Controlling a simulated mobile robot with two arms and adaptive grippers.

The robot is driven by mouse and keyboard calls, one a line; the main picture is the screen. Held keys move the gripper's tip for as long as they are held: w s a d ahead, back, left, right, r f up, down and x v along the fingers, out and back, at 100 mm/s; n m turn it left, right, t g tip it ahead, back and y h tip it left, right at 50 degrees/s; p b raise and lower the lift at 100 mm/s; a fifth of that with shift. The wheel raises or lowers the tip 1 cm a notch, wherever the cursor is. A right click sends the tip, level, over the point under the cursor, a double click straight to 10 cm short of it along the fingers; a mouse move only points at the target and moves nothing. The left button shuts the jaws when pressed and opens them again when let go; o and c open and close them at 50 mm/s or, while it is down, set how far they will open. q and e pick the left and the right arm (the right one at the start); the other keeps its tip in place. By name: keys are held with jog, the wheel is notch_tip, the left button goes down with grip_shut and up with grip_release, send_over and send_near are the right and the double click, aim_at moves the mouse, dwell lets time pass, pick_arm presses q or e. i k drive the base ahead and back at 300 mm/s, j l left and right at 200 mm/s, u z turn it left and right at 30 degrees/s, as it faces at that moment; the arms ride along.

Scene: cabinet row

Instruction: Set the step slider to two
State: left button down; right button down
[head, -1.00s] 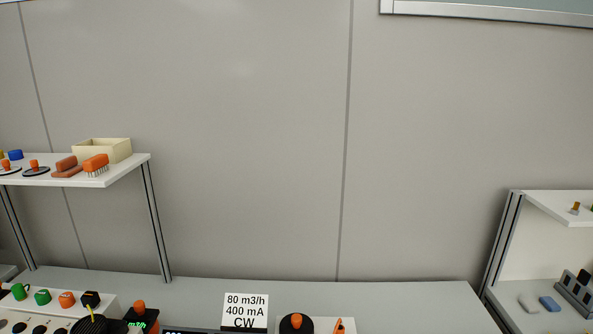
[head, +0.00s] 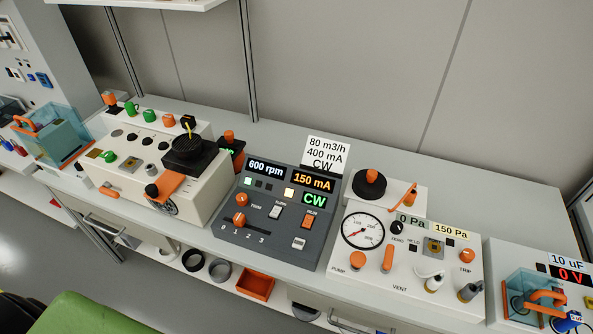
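The step slider is on a dark grey console (head: 277,213) on the bench in the head view. Its orange knob (head: 239,219) stands above a slot with the marks 0, 1, 2 and 3 printed in front of it. The knob is toward the left part of the slot, near the 1 mark. A second round orange knob (head: 242,199) labelled TRIM is just behind it. The console displays read 600 rpm, 150 mA and CW. Neither of my grippers is in view.
A card (head: 325,153) behind the console reads 80 m3/h, 400 mA, CW. A white machine (head: 190,206) stands left of the console and a vacuum gauge panel (head: 400,262) right. An orange bin (head: 255,285) is below the bench. A green surface (head: 80,325) fills the lower left.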

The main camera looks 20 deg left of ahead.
aim_at(239, 220)
jog(key=j+u, duration=0.1)
jog(key=u, duration=0.35)
jog(key=j+u, duration=0.1)
jog(key=u, duration=0.4)
